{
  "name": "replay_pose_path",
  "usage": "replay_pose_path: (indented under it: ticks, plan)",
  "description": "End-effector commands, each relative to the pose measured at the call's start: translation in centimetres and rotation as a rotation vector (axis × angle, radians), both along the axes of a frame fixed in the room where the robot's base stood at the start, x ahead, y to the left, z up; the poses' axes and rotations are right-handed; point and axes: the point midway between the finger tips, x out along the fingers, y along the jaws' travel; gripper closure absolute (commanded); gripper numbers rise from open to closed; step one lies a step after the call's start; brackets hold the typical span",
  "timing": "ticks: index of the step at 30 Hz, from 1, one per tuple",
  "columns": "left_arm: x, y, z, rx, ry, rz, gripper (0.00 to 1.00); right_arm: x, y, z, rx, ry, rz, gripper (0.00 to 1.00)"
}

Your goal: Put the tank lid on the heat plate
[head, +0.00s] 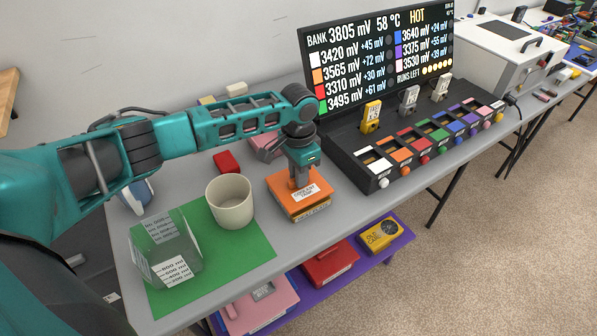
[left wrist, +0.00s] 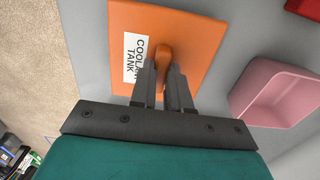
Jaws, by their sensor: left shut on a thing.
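My left gripper (head: 300,181) points down at the lid from above. In the left wrist view, the gripper (left wrist: 164,70) is shut on the lid's orange knob, and the lid (left wrist: 200,45) fills the space below the fingers. I cannot pick out a heat plate for certain in either view. My right gripper is not in view.
A green mat (head: 251,253) holds a clear measuring tank (head: 196,243) and a beige cup (head: 231,203). A pink bin (head: 265,148) and a red block (head: 226,162) lie behind. A black cell rack (head: 345,166) stands to the right. A purple shelf (head: 372,262) is below.

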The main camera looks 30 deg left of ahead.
Motion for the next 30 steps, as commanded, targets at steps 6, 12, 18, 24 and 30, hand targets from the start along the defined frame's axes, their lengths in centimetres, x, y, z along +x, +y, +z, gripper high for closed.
replay_pose_path:
  ticks: [6, 12, 18, 24, 30]
  plan:
    - [0.02, -0.03, -0.34, -0.001, 0.000, 0.000, 1.00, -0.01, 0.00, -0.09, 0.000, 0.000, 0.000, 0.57]
    - [0.01, -0.04, -0.64, -0.001, 0.001, 0.000, 1.00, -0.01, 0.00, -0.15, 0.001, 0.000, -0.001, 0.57]
    - [0.01, -0.03, -0.62, -0.001, 0.001, 0.000, 0.66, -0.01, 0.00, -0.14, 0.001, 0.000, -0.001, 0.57]
    - [0.00, -0.01, -0.62, 0.000, 0.000, 0.000, 0.54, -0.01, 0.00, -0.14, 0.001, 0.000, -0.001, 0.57]
    - [0.01, 0.00, -0.43, 0.000, 0.000, 0.000, 0.54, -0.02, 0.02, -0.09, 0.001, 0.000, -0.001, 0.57]
